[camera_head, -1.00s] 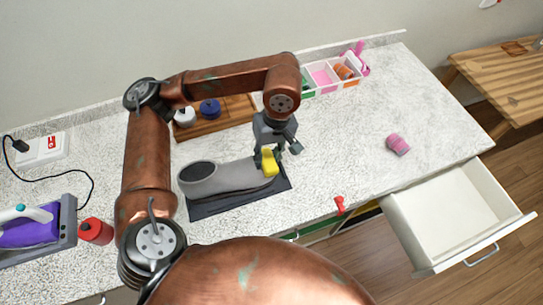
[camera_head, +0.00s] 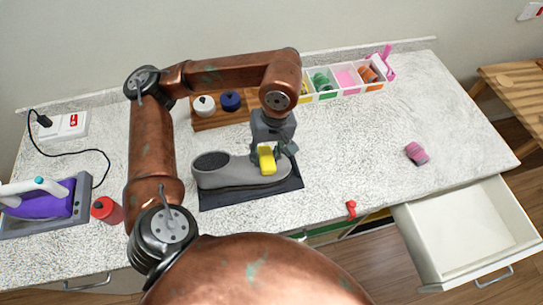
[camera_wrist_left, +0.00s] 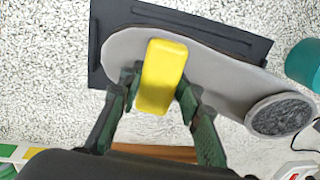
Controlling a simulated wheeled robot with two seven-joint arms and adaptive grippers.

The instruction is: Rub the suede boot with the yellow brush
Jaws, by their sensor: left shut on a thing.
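The boot also shows in the left wrist view (camera_wrist_left: 215,80). My left gripper (camera_head: 268,151) is shut on the yellow brush (camera_head: 267,162) and holds it at the right end of the boot. In the left wrist view the brush (camera_wrist_left: 162,75) sits between the green fingers, over the boot's surface. I cannot tell whether it touches the boot. My right gripper is not in view.
An open drawer (camera_head: 413,219) sticks out at front right. A pink object (camera_head: 417,153) lies on the right of the counter. A divided bin (camera_head: 327,94) and wooden tray (camera_head: 205,123) stand behind. A purple iron (camera_head: 45,205) and red can (camera_head: 106,210) are at left. The counter's middle right is clear.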

